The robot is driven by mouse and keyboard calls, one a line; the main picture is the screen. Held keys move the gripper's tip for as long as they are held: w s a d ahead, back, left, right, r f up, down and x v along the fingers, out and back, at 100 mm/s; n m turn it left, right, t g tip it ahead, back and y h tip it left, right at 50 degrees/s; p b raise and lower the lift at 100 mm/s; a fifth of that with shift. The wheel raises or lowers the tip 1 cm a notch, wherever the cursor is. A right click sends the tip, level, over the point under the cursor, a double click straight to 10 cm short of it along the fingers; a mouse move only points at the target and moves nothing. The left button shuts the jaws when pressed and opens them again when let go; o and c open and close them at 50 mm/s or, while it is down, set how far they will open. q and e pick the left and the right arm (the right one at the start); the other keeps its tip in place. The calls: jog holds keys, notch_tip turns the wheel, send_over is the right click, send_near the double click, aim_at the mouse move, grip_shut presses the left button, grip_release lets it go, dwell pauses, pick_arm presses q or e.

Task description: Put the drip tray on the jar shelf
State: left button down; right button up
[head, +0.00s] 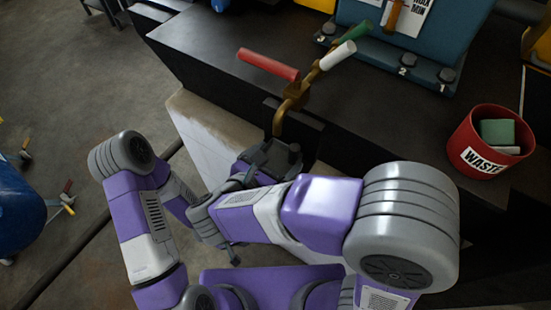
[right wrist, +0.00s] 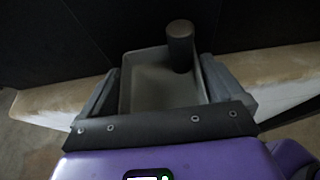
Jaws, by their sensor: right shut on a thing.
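The drip tray (right wrist: 150,88) is a grey, open, shallow box in the right wrist view, between the two fingers of my right gripper (right wrist: 157,90). A dark upright cylinder (right wrist: 180,45) shows at its far right; I cannot tell whether it belongs to the tray. In the head view the right gripper (head: 268,160) is at the bench's front edge, just below the brass spout, with the tray (head: 277,155) dark and small there. My left gripper (head: 225,245) is low and largely hidden behind my right arm; its jaws are unclear. I cannot identify the jar shelf.
A brass tap (head: 292,97) with red, white and green handles stands over the dark bench (head: 215,45). A blue unit (head: 405,45) with numbered knobs stands at the back. A red waste bin (head: 490,140) is at right. The bench's left part is clear.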

jog(key=shift+f, duration=0.1)
jog(key=o, duration=0.8)
jog(key=shift+o, duration=0.2)
jog(key=shift+r, duration=0.25)
jog(key=p+v, duration=0.1)
jog(key=v, duration=1.1)
jog(key=shift+f, duration=0.1)
